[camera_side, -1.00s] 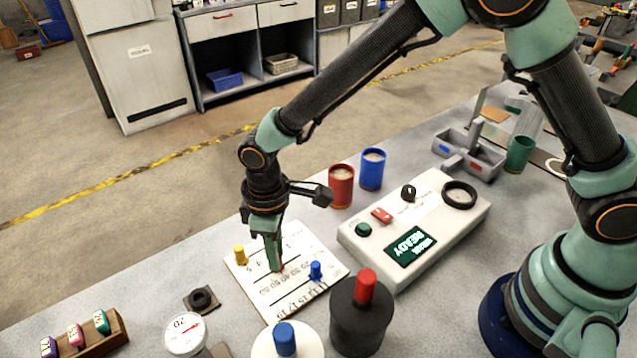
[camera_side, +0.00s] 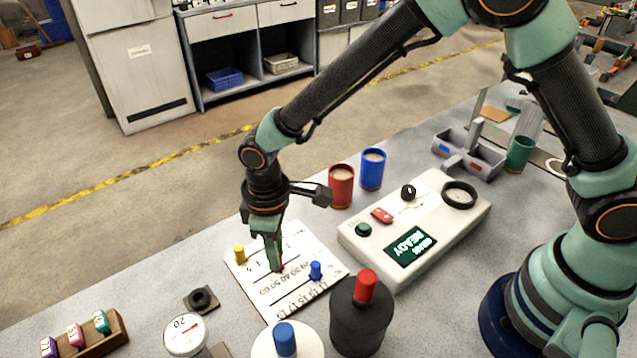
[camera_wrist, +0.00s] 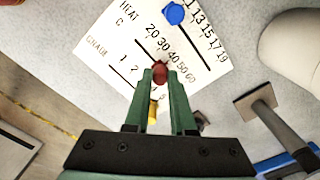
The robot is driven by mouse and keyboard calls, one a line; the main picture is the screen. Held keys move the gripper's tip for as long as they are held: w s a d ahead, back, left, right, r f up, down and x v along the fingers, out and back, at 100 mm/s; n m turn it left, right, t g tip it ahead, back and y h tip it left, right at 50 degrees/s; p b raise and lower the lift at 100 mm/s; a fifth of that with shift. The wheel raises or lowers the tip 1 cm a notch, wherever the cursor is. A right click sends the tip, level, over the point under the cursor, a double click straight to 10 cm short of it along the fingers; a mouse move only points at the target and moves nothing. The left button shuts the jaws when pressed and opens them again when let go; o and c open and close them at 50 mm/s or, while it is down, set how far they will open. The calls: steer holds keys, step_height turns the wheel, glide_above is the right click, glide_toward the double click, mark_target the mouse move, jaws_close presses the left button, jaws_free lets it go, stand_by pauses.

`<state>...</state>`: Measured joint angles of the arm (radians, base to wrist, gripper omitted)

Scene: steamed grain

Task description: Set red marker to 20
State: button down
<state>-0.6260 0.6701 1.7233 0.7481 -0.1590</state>
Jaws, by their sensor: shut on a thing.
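The white marker board (camera_side: 262,293) lies flat on the bench, with printed rows of numbers and black slot lines. My gripper (camera_side: 277,266) points down over its middle row. In the wrist view my gripper (camera_wrist: 160,78) is shut on the red marker (camera_wrist: 160,71). The marker is at the heat row, whose numbers run 20, 30, 40, 50, 60; it sits below the 40 in that view, and its exact setting is hard to tell. The fingers hide most of the red marker in the side view. A blue marker (camera_side: 315,270) and a yellow marker (camera_side: 239,254) stand on other rows.
A white machine (camera_side: 440,235) with a green screen stands right of the board. Red (camera_side: 341,187) and blue (camera_side: 372,170) cups stand behind. A black bottle (camera_side: 358,325) and a white blue-topped container (camera_side: 287,343) are close in front. A dial (camera_side: 184,334) is at left.

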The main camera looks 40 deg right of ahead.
stand_by(0.3)
steer(key=shift+d, duration=2.5)
steer(key=c, duration=0.8)
jaws_free()
steer(key=shift+o, duration=0.2)
steer(key=shift+a+r, duration=0.1)
steer(key=shift+r, duration=0.25)
step_height(320, 180, up, 11)
steer(key=shift+r, duration=0.2)
